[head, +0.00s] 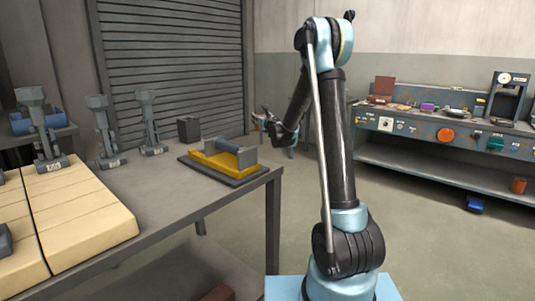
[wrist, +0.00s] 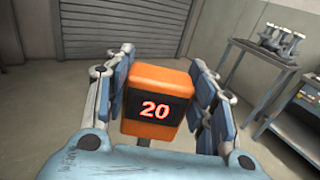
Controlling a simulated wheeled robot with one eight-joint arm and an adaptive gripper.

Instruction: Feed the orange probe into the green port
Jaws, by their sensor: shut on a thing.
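The orange probe (wrist: 158,79) is an orange block with a dark display reading 20, and fills the middle of the wrist view. My gripper (wrist: 161,85) has its pads on both sides of it and is shut on it. In the head view my gripper (head: 267,117) is held out in mid-air beyond my arm, and the probe cannot be made out there. A green round fitting (head: 495,143), which looks like the green port, is on the front panel of the blue-grey bench at the right, well apart from my gripper. Its opening is too small to tell.
The bench (head: 440,165) also has an orange round fitting (head: 446,135) and a white one (head: 386,124). An orange cylinder (head: 519,186) and a blue object (head: 475,204) are below. A table (head: 170,208) with a yellow fixture (head: 215,164) stands left. Floor between is clear.

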